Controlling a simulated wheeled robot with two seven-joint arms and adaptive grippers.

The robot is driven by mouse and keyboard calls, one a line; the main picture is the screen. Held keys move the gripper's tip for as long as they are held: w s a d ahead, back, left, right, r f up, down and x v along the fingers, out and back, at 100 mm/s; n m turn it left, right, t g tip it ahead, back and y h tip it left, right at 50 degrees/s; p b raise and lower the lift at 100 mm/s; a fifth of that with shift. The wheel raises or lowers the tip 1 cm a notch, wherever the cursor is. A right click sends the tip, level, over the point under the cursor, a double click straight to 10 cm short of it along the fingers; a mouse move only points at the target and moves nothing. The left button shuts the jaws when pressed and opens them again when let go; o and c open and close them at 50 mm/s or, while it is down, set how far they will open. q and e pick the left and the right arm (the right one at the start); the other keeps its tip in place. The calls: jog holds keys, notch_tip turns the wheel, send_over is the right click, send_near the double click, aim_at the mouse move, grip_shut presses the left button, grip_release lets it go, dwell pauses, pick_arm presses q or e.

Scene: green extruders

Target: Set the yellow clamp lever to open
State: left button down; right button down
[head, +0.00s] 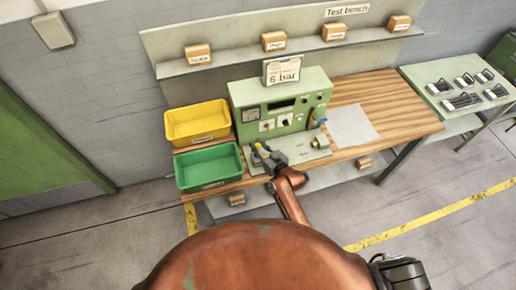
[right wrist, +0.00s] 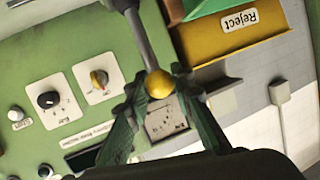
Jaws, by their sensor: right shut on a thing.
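The clamp lever shows in the right wrist view as a grey rod ending in a round yellow knob (right wrist: 160,84). My right gripper (right wrist: 159,95) has its two dark green fingers closed on either side of the knob. In the head view the right gripper (head: 263,152) is at the front left of the green test unit (head: 250,95), over its base plate. The lever is hidden there behind the gripper, and its pivot is outside the wrist view. I cannot read whether the lever stands open or closed. My left gripper is not in view.
A yellow bin (head: 197,142) and a green bin (head: 207,185) stand left of the unit, close to the gripper. A blue-handled valve (head: 318,122) and a brass fitting (head: 320,142) are at its right. A paper sheet (head: 352,126) lies on the wooden bench (head: 400,110).

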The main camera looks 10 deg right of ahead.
jog(key=shift+w+r, duration=0.25)
jog(key=shift+w, duration=0.35)
jog(key=c, duration=2)
grip_release()
jog(key=o, duration=0.3)
jog(key=shift+f, duration=0.15)
jog(key=shift+s, duration=0.2)
jog(key=v, duration=1.1)
jog(key=shift+s+d, duration=0.15)
jog(key=shift+s, duration=0.2)
